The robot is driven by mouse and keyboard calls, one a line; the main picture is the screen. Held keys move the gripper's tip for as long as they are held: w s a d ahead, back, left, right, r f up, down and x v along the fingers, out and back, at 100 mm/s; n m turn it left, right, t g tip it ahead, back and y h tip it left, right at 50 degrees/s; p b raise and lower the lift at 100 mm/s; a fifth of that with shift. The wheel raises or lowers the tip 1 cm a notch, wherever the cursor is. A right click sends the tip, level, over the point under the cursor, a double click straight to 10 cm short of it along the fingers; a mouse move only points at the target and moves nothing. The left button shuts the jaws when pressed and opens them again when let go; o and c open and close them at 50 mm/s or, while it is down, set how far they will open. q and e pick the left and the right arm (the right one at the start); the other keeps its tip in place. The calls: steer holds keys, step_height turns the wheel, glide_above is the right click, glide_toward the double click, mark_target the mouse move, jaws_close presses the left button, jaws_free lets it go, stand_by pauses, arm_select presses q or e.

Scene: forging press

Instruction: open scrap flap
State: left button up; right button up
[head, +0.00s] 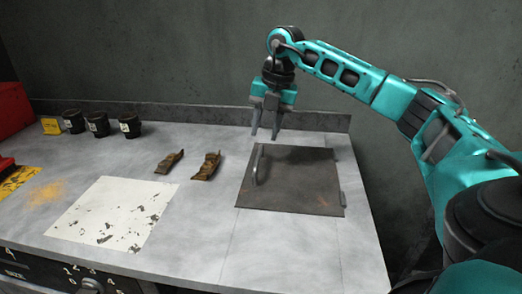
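The scrap flap (300,188) is a dark square metal plate lying shut in the table top, right of the middle. Its upright handle (258,167) stands near the flap's left edge, and a hinge-like strip shows at its right edge. My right gripper (264,133) points down above the flap's far left part, higher than the handle and apart from it. Its two fingers are spread with nothing between them. My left gripper is not in the head view.
Two brown metal pieces (206,166) lie left of the flap. A pale worn plate (112,213) lies front left. Several black cups (99,124) and a yellow tag (51,126) stand at the back left. A low ledge (200,113) and grey wall bound the back.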

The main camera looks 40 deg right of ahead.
mark_target(259, 153)
steer(key=f, duration=0.3)
steer(key=w+f, duration=0.1)
steer(key=f, duration=0.1)
steer(key=shift+a+f+b, duration=0.25)
steer(key=shift+a+b, duration=0.05)
steer(key=shift+a, duration=0.05)
steer(key=shift+c, duration=0.4)
jaws_close()
